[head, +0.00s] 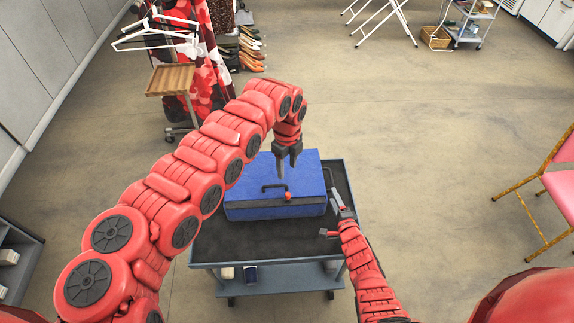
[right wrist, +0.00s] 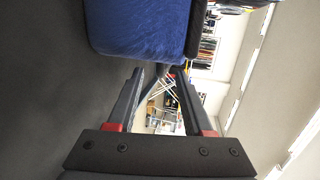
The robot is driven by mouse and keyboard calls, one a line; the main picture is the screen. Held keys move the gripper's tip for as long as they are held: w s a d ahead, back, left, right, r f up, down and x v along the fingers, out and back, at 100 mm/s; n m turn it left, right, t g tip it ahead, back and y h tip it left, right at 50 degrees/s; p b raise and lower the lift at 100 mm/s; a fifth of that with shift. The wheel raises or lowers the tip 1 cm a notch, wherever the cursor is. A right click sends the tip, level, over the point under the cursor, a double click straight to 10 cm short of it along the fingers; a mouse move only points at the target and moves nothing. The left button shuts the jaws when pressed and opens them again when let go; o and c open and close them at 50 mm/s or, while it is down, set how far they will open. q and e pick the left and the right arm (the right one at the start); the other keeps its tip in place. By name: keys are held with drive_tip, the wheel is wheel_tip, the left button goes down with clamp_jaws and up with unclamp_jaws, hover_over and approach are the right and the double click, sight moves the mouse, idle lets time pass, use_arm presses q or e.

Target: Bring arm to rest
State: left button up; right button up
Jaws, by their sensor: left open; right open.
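A blue case (head: 245,205) with a dark front band, a black handle (head: 273,187) and a small red piece lies on top of a dark cart (head: 250,243). My left gripper (head: 287,170) points down over the case with its fingers apart and nothing between them. Whether its tips touch the case cannot be told. My right gripper (head: 330,214) is low beside the case's right end, open and empty. In the right wrist view the blue case (right wrist: 137,27) shows above the open right fingers (right wrist: 160,90), with no contact visible.
A clothes rack with white hangers (head: 160,30) and a wooden tray (head: 170,80) stands at the back left. A pink chair (head: 562,185) is at the right edge. A grey shelf (head: 18,255) is at the left edge. The floor right of the cart is clear.

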drive_tip(key=b+v, duration=0.1)
drive_tip(key=v, duration=1)
drive_tip(key=shift+s, duration=0.3)
drive_tip(key=shift+s+d+r+b, duration=0.1)
drive_tip(key=shift+s+r+b, duration=0.2)
drive_tip(key=shift+s, duration=0.15)
